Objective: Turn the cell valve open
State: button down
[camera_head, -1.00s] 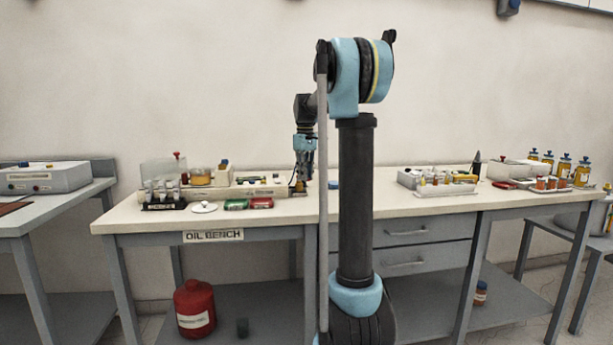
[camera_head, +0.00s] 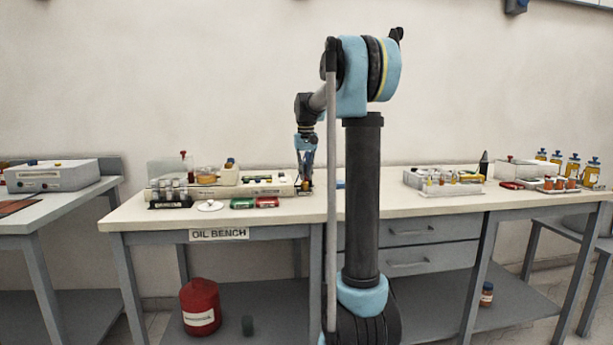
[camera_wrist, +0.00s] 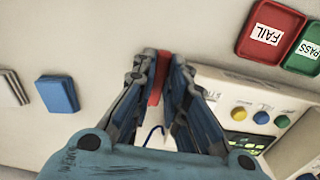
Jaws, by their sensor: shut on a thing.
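My gripper (camera_head: 305,186) reaches down at the right end of a long white test unit (camera_head: 270,189) on the oil bench. In the wrist view, the fingers of my gripper (camera_wrist: 160,72) are closed on an upright red handle (camera_wrist: 159,80). It stands beside the end of the white unit (camera_wrist: 222,82); I take it for the cell valve's handle. Its lower part and mounting are hidden by the fingers. A thin dark blue curved piece (camera_wrist: 153,133) shows between the fingers. How far the valve is turned cannot be read.
Red FAIL (camera_wrist: 270,31) and green PASS trays (camera_wrist: 305,50) lie near the unit. A blue block (camera_wrist: 57,94) and a grey block (camera_wrist: 13,88) lie on the other side. A clear box (camera_head: 168,170) stands at the unit's left.

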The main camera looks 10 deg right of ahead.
jog(key=shift+w, duration=0.1)
dwell(0.3)
jog(key=c, duration=1.6)
grip_release()
jog(key=shift+r, duration=0.1)
notch_tip(320, 180, up, 12)
jog(key=shift+f, duration=0.2)
jog(key=s+d+f+t, duration=0.1)
jog(key=s+f, duration=1.6)
jog(key=s, duration=0.3)
jog(key=s+d+f+t, duration=0.1)
jog(key=s+d+f, duration=0.1)
jog(key=s+f, duration=1.6)
jog(key=s, duration=0.3)
jog(key=shift+f, duration=0.25)
